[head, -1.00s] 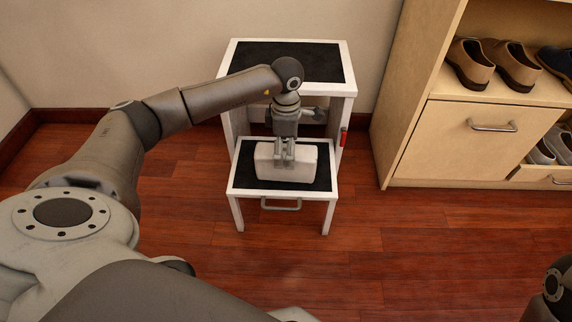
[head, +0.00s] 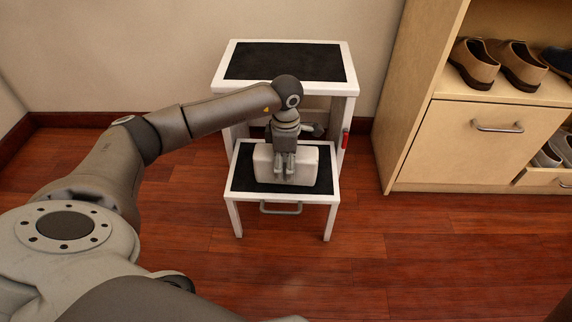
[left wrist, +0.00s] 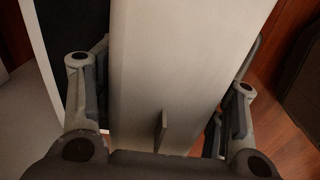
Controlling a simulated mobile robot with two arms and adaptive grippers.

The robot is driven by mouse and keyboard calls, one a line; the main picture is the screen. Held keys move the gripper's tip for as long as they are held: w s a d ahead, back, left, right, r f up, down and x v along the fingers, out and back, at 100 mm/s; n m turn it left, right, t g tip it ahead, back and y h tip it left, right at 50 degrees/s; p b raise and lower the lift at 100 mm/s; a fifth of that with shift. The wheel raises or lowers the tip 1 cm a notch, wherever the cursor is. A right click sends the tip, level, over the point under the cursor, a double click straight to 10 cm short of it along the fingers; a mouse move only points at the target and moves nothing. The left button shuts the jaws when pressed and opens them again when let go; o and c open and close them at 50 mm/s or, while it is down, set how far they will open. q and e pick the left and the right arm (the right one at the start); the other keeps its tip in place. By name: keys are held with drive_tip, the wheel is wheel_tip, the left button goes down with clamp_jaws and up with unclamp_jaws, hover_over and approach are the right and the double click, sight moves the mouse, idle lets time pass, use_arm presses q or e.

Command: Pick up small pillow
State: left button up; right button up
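The small pillow (head: 307,166) is a whitish, block-shaped cushion on the black pad of the lower step of a white step stool (head: 240,198). My left gripper (head: 284,177) points down over the middle of the pillow and hides part of it. In the left wrist view the pillow (left wrist: 185,60) runs between the two fingers of the left gripper (left wrist: 160,112), one finger on each side. The fingers are apart, close to the pillow's sides; firm contact is not clear. My right gripper is not in view.
A wooden shoe cabinet (head: 455,140) with shoes stands at the right. The wooden floor in front is clear.

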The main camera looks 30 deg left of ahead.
use_arm(q)
drive_tip(key=c, duration=0.5)
drive_tip(key=shift+r, duration=0.1)
drive_tip(key=shift+c, duration=0.2)
